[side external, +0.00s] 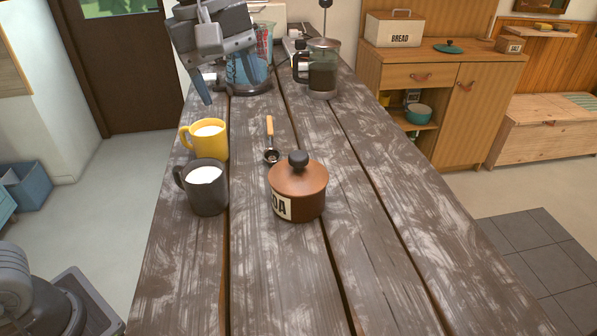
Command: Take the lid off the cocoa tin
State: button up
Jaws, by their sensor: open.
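The cocoa tin (313,209) is a round brown pot standing upright on the wooden table. My gripper (230,84) is at the upper left, high above the far part of the table. It is open, with its blue-grey fingers spread and pointing down.
A dark mug (207,199) and a yellow mug (211,151), both with white contents, stand left of the tin. A wooden-handled scoop (270,140) lies just behind it. The table's right side is clear.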

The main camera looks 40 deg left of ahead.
aim_at(298, 154)
jog(key=w+d+n+g, duration=0.2)
jog(key=w+d+n, duration=0.4)
jog(key=f, duration=0.4)
jog(key=d+f, duration=0.1)
jog(key=f, duration=0.4)
jog(key=d+f, duration=0.1)
jog(key=f, duration=0.3)
jog(key=shift+f, duration=0.35)
jog(key=shift+c, duration=0.4)
jog(key=shift+a, duration=0.1)
jog(key=c, duration=0.9)
